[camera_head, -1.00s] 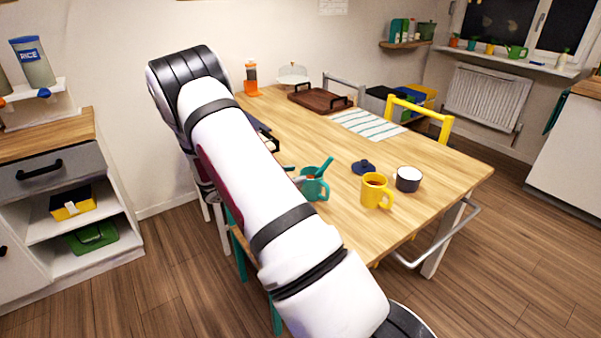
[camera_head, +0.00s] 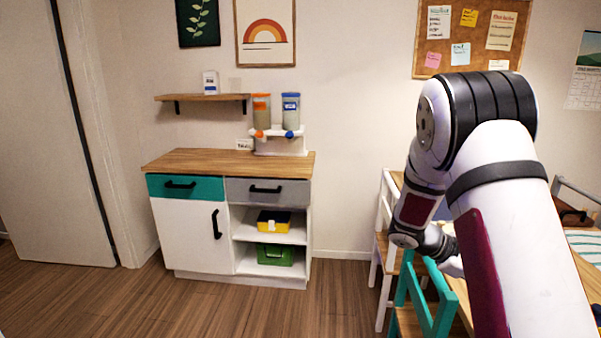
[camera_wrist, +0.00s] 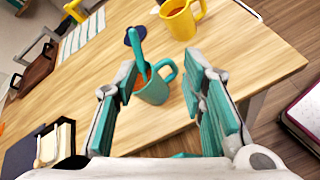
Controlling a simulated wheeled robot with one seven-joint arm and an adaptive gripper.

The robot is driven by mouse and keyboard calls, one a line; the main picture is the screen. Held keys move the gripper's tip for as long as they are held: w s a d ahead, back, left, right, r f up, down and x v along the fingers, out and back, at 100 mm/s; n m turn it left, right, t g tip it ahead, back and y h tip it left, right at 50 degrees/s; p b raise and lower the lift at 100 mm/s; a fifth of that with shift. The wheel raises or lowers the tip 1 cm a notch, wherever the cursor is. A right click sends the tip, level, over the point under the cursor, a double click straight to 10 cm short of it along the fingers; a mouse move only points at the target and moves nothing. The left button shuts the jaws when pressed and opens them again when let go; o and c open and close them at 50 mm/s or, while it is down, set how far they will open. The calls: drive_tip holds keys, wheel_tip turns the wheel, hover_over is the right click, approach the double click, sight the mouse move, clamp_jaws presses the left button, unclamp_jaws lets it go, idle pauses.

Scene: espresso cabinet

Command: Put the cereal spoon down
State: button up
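In the wrist view, a teal spoon (camera_wrist: 139,45) stands tilted in a teal mug (camera_wrist: 153,89) on the wooden table (camera_wrist: 247,70). Its lower end is hidden inside the mug. I cannot tell whether this is the cereal spoon. My gripper (camera_wrist: 160,72) is open, with its teal-padded fingers apart to the left and right of the mug in the picture. Nothing shows held between them. In the head view, my arm hides most of the table, and the mug and spoon are not in view.
A yellow mug (camera_wrist: 182,17) and a dark blue lid (camera_wrist: 128,38) are near the teal mug. A dark book (camera_wrist: 24,155) lies at the table's left. In the head view, a cabinet (camera_head: 185,233) stands left, a teal chair (camera_head: 428,302) is by the table, and the floor between is clear.

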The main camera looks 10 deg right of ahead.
drive_tip(key=s+a+r+m+t+y+p, duration=0.1)
drive_tip(key=s+a+r+m+t+y, duration=0.1)
drive_tip(key=s+a+r+y, duration=0.2)
drive_tip(key=s+a+r+m+t+y+p, duration=0.1)
drive_tip(key=s+a+r+m+t+y, duration=0.2)
drive_tip(key=s+a+r, duration=0.5)
drive_tip(key=s+a+r+m+t+y+p, duration=0.1)
drive_tip(key=s+a+r+m+t+y, duration=0.2)
drive_tip(key=s+a, duration=0.9)
drive_tip(key=shift+s+a+r+y+p, duration=0.3)
drive_tip(key=shift+a+r+y, duration=1.1)
drive_tip(key=shift+a, duration=1.95)
drive_tip(key=shift+r+h, duration=0.3)
